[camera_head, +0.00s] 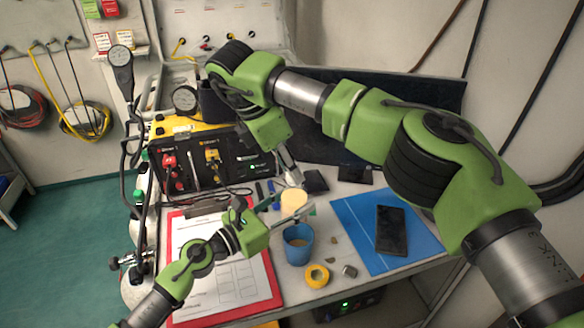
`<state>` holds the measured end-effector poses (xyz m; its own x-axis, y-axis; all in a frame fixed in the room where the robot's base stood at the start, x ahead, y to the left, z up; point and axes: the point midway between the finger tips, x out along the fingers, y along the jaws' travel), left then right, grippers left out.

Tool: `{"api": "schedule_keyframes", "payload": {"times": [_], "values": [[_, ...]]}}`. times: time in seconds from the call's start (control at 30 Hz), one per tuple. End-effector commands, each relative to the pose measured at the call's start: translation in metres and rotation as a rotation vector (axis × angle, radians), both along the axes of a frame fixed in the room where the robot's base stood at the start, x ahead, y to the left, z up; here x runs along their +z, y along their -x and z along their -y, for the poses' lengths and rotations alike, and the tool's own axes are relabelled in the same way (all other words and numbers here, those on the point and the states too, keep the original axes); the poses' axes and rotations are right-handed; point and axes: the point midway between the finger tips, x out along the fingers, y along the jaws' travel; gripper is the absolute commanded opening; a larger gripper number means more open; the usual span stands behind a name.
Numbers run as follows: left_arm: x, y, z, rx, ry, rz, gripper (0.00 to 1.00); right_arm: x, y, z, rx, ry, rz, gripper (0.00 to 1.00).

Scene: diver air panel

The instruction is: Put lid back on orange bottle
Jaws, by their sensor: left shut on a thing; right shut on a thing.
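The orange bottle (294,205) shows as a small pale-orange cylinder above and behind a blue cup. My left gripper (290,208) reaches in from the lower left and is shut on the bottle. My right gripper (293,180) comes down from above and is shut on a small whitish piece, which looks like the lid (294,177). The lid is just above the bottle's top. I cannot tell whether the two touch. The fingers hide much of the lid.
A blue cup (298,246) stands just in front of the bottle. A yellow tape roll (317,276) and small stones lie nearer the front. A blue mat (358,218) with a black phone (390,230) is right. A red clipboard (275,292) lies left.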

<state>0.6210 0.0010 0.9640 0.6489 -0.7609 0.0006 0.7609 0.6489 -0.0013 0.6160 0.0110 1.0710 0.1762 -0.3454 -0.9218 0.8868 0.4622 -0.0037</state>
Motion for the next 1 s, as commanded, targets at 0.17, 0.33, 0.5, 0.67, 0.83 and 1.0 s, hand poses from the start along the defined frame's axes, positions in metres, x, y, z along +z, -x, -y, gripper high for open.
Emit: {"api": "schedule_keyframes", "payload": {"times": [0.17,0.33,0.5,0.67,0.83,1.0], "values": [[0.0,0.0009,0.0011,-0.003,-0.001,0.001,0.0,0.0006,-0.0011,0.0,-0.121,0.0,0.005,0.18],[0.0,0.0009,0.0012,-0.003,0.0,0.0,0.0,0.0006,-0.0013,0.0007,-0.134,0.0,0.005,0.18],[-0.0001,0.001,0.0013,-0.003,0.0,0.0,0.0,0.0007,-0.0014,0.0008,-0.132,-0.001,0.005,0.27],[-0.0001,0.0009,0.0012,-0.003,0.0,0.0,0.0,0.0006,-0.0013,0.0006,-0.131,-0.001,0.004,0.41],[-0.0001,0.0009,0.0012,-0.003,0.001,-0.001,0.0,0.0004,-0.0012,0.0004,-0.13,-0.001,0.003,0.41],[-0.0001,0.0009,0.0011,-0.003,0.001,-0.001,0.0,0.0068,-0.0015,0.0002,-0.129,-0.002,0.005,0.41]]}}
